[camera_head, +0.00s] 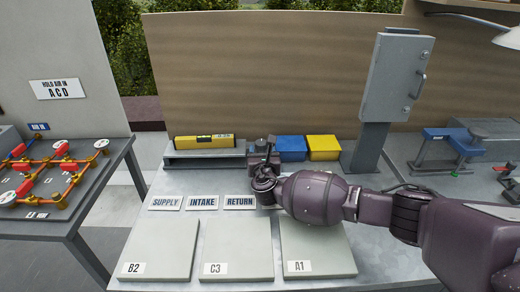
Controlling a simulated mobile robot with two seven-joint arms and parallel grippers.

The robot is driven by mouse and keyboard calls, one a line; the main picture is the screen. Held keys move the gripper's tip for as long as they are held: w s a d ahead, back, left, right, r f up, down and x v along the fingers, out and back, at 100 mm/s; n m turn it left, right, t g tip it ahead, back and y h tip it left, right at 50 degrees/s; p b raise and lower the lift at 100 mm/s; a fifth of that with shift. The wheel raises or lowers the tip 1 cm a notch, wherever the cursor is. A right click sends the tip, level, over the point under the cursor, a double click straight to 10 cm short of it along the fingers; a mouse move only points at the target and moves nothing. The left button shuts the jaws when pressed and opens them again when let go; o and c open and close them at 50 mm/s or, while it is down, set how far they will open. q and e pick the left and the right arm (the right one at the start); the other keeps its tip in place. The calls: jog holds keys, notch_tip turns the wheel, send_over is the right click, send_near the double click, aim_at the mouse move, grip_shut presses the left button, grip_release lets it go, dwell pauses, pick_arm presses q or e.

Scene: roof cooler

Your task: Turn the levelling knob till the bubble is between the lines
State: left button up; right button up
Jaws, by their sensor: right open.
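A yellow spirit level (190,141) lies along a grey platform (205,160) at the back of the workbench. Its vial is a small dark window near the middle. The bubble and its lines are too small to make out. A dark grey levelling knob (260,143) appears at the right end of the platform, partly hidden by my gripper. My right gripper (264,162) is open at the knob, its fingers pointing to the back. I cannot tell whether they touch it. My left gripper is out of view.
Blue (291,146) and yellow (323,146) boxes stand close right of the knob. A grey cabinet (393,78) on a post rises further right. Flat panels, including one marked B2 (163,243), lie in front. A pipe table (50,190) is at the left.

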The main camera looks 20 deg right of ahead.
aim_at(262, 149)
jog(key=x, duration=0.1)
jog(key=b+x, duration=0.1)
jog(key=x, duration=0.1)
jog(key=shift+f, duration=0.3)
jog(key=shift+w+d+r+b, duration=0.1)
jog(key=shift+w+r+b, duration=0.2)
jog(key=shift+w+b, duration=0.15)
jog(key=shift+c, duration=0.4)
jog(key=c, duration=0.6)
jog(key=shift+o, duration=0.2)
jog(key=shift+n+y, duration=0.7)
jog(key=shift+y, duration=0.4)
jog(key=shift+t, duration=0.3)
jog(key=o, duration=0.6)
jog(key=shift+o, duration=0.2)
jog(key=shift+s, duration=0.1)
